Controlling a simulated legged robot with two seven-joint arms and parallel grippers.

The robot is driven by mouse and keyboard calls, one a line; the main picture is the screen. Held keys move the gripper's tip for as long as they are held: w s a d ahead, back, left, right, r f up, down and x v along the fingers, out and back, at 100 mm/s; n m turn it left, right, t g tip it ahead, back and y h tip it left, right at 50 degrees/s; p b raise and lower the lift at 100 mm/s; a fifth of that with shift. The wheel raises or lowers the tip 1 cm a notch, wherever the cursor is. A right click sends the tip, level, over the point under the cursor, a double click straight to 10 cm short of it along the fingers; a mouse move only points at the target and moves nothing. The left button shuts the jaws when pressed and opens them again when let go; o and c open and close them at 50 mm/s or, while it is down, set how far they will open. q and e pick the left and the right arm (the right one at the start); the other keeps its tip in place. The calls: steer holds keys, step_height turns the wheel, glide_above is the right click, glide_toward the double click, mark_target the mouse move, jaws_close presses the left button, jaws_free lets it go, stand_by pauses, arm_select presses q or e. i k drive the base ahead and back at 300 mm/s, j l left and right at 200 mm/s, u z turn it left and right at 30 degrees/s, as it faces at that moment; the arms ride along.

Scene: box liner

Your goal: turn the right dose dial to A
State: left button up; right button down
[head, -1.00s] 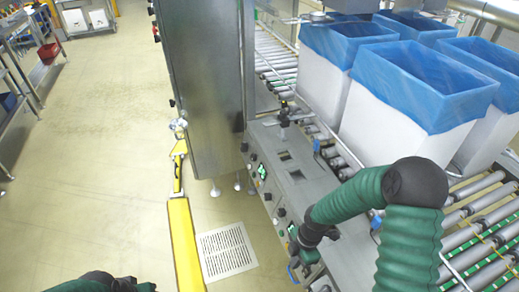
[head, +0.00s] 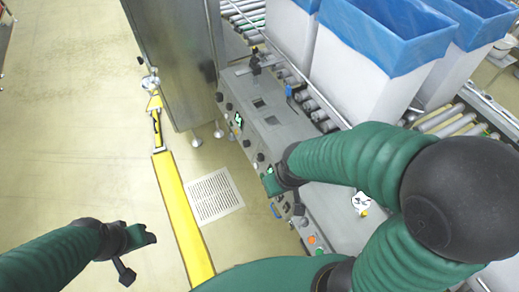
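The grey control panel (head: 262,112) runs along the conveyor, with small black knobs on its sloped front. One black knob (head: 247,143) is near a green-lit display (head: 238,120), and another knob (head: 260,157) is just below it. I cannot tell which knob is the right dose dial, and the dial letters are too small to read. My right gripper (head: 269,185) is at the panel front, just below these knobs, and covers part of it. Its finger opening and any contact are unclear. My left gripper (head: 138,255) is over the floor at the lower left, away from the panel; its finger opening is unclear.
White boxes with blue liners (head: 385,35) stand on the roller conveyor behind the panel. A steel cabinet (head: 175,60) stands at the panel's far end. A yellow barrier (head: 180,210) stands on the floor left of the panel. An orange button (head: 311,239) is lower on the panel.

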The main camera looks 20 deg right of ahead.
mark_target(261, 157)
steer(key=z, duration=0.2)
steer(key=i+j+z, duration=0.15)
steer(key=j+z, duration=0.15)
steer(key=i+j+z, duration=0.1)
steer(key=j+z, duration=0.2)
steer(key=j, duration=0.2)
steer(key=i+j+z, duration=0.1)
steer(key=j+z, duration=0.2)
steer(key=j, duration=0.15)
steer(key=i+j, duration=0.1)
steer(key=j, duration=0.55)
steer(key=i+j+z, duration=0.1)
steer(key=j, duration=0.6)
